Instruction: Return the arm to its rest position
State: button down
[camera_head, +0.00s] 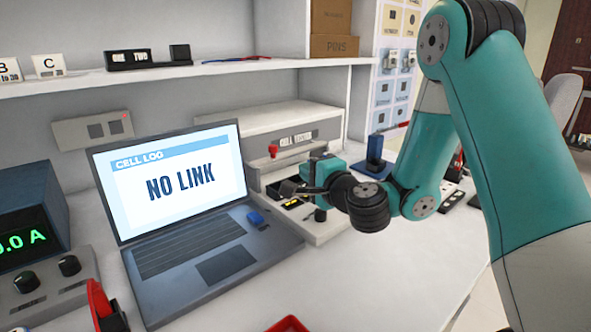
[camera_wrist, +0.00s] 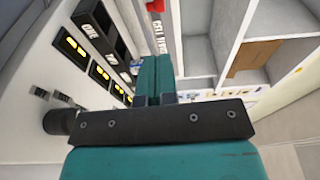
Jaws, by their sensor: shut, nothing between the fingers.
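My teal arm reaches in from the right in the head view and bends down over the bench. My gripper (camera_head: 296,190) is at the end of the dark wrist joint, in front of the cell tester (camera_head: 296,138) and right of the laptop. In the wrist view my gripper (camera_wrist: 158,62) shows as two teal fingers pressed together, with nothing between them. The fingertips are small and partly hidden by the wrist in the head view, so I cannot tell whether they touch the tester.
An open laptop (camera_head: 180,187) reading "NO LINK" stands left of my gripper, with a blue item (camera_head: 256,218) on its edge. A power supply (camera_head: 35,245) is at far left. A shelf (camera_head: 200,72) runs above. A blue stand (camera_head: 375,158) is behind the wrist.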

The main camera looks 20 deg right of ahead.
jog(key=shift+a, duration=0.1)
jog(key=s+a+r+n+g+y, duration=0.2)
jog(key=s+a+n+g+y, duration=0.3)
jog(key=a+n, duration=0.35)
jog(key=s+a+r+n+g+y, duration=0.1)
jog(key=s+a+n+g+y, duration=0.3)
jog(key=s+a+n, duration=0.4)
jog(key=s+d+f+n+g+h, duration=0.15)
jog(key=s+n+g+h, duration=0.25)
jog(key=s, duration=0.5)
jog(key=s+d+n+g+h, duration=0.3)
jog(key=s+n+g, duration=0.1)
jog(key=s, duration=0.5)
notch_tip(320, 180, up, 19)
jog(key=p, duration=1.9)
jog(key=shift+w+a+m, duration=0.3)
jog(key=shift+m, duration=0.05)
